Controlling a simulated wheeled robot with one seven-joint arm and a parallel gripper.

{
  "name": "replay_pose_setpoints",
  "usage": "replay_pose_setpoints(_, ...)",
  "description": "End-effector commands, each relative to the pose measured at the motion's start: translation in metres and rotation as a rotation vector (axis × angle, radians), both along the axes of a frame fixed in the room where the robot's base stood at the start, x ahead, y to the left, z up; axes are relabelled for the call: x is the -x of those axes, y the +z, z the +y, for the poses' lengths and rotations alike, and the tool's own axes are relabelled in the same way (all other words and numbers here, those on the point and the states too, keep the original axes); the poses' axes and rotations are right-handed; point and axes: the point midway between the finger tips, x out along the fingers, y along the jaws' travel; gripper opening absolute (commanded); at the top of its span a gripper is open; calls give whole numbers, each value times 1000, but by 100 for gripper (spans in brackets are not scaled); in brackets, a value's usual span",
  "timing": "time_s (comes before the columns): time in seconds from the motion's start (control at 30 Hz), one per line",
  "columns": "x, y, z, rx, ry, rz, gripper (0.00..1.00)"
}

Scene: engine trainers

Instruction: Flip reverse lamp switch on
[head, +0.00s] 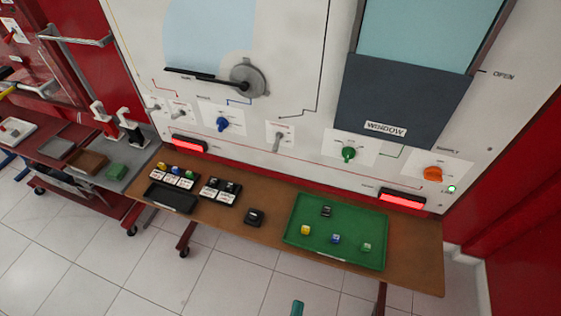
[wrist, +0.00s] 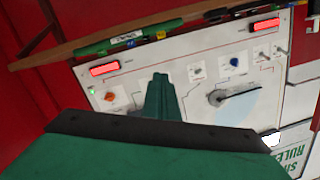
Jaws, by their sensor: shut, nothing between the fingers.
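The white trainer panel (head: 300,105) carries several controls. A grey lever toggle (head: 278,139) stands at its middle, and small grey toggles (head: 178,112) are at the far left. I cannot read which switch is labelled reverse lamp. A blue knob (head: 223,124), a green knob (head: 348,154) and an orange knob (head: 433,174) are also there. In the wrist view the panel looks turned over, with the orange knob (wrist: 109,97) left of my gripper (wrist: 160,80) and the blue knob (wrist: 234,62) right. My gripper is shut and empty, apart from the panel; the green knob is hidden there.
A brown table (head: 270,240) stands below the panel with a green tray (head: 300,212) of small blocks, black holders and a black box (head: 254,217). Two red displays (head: 402,199) and a wiper lever (head: 246,78) are on the panel. A grey cart (head: 80,165) is at left.

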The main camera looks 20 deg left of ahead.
Motion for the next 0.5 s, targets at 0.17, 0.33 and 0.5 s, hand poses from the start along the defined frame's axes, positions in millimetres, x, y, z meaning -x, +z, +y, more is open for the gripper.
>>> replay_pose_setpoints(0.17, -58, -12, 15, -351, 38, -97, 0)
replay_pose_setpoints(0.33, -114, -15, 35, -698, 96, -162, 0)
replay_pose_setpoints(0.5, -172, -8, 61, -1051, 179, -206, 0)
